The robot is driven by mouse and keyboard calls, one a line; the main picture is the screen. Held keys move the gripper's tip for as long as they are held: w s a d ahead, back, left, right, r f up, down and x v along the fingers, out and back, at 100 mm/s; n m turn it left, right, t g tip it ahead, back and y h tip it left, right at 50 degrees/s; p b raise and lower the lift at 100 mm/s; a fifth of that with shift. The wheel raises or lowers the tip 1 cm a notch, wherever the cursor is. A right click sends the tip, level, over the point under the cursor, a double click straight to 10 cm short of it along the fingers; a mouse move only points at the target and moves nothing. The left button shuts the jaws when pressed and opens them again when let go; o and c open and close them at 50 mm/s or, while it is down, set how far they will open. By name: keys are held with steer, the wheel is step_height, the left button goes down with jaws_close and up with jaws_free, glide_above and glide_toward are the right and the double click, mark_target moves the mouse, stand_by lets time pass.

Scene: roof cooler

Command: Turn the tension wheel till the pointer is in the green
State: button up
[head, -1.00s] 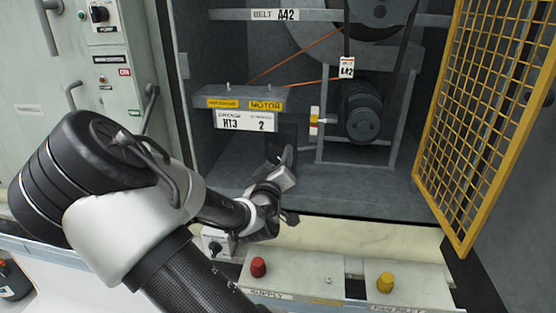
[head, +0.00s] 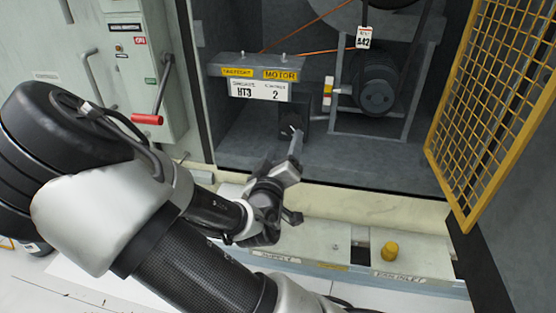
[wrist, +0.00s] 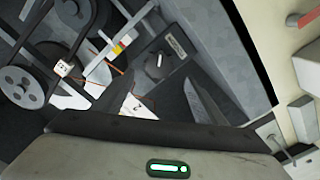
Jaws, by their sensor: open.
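A dark box (head: 293,123) stands under the motor shelf inside the open cabinet. In the wrist view, a small round dial with a white mark (wrist: 158,61) shows on a dark box; I take it for the tension wheel, but cannot be sure. A strip with red, yellow and white bands (head: 327,91) stands left of the motor pulley; it also shows in the wrist view (wrist: 118,46). I cannot make out a green zone or a pointer there. My gripper (head: 301,182) is open and empty, in front of the cabinet opening, apart from the box.
A yellow mesh door (head: 495,100) stands open at the right. The belt and motor pulley (head: 376,91) are at the back right. A red-gripped lever (head: 147,119) is on the left panel. A yellow knob (head: 390,251) stands on the front ledge. The cabinet floor (head: 350,155) looks clear.

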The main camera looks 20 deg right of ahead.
steer(key=p+v, duration=0.8)
steer(key=p, duration=0.2)
steer(key=shift+d+f, duration=0.1)
stand_by(0.3)
